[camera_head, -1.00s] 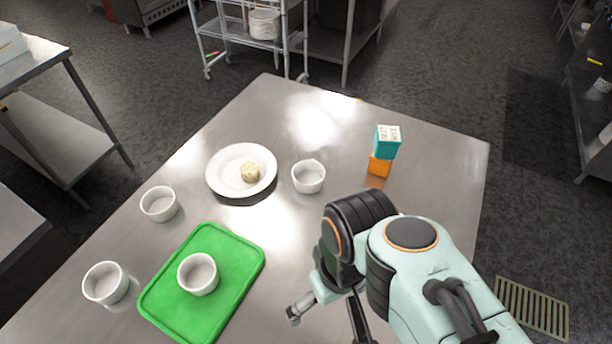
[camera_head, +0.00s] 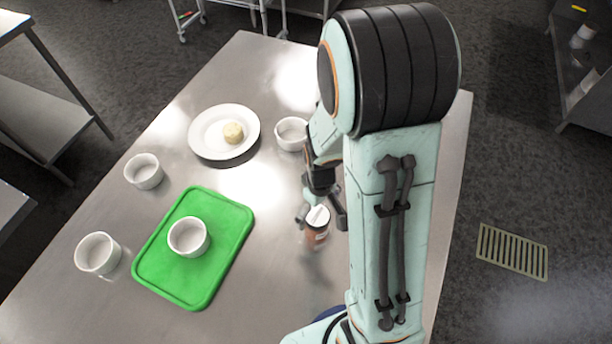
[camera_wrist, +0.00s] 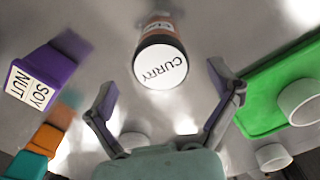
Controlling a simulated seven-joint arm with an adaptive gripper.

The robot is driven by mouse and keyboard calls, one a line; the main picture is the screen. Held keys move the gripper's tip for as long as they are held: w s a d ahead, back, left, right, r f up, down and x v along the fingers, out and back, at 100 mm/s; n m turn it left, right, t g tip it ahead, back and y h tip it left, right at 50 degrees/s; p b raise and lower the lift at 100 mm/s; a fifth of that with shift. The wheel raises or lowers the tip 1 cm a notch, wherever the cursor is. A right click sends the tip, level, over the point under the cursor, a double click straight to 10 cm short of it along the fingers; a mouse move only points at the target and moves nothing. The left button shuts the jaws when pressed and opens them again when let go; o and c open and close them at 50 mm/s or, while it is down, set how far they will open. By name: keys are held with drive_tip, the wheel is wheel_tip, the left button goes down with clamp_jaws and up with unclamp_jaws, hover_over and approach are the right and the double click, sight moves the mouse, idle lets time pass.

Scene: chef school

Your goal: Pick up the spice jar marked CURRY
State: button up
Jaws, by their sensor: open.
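The spice jar marked CURRY (camera_wrist: 160,65) stands upright on the steel table, with a white lid, a dark rim and an orange-brown body. Its lettering reads clearly in the wrist view. The jar also shows in the head view (camera_head: 317,226), just below my gripper (camera_head: 323,212). In the wrist view my gripper (camera_wrist: 166,98) is open, with its two fingers spread wide and the jar's lid ahead of them, between their lines. The fingers do not visibly touch the jar. My arm hides the table's right part in the head view.
In the wrist view, a purple box marked SOY NUT (camera_wrist: 38,82) and an orange box (camera_wrist: 46,138) stand left of the jar. A green board (camera_head: 226,211) bearing a white bowl (camera_head: 188,243) lies to the left, near a white plate (camera_head: 201,140) and more bowls.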

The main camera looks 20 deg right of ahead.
wheel_tip(320, 180, down, 5)
drive_tip(key=shift+f, duration=0.1)
idle(0.3)
drive_tip(key=c, duration=1.3)
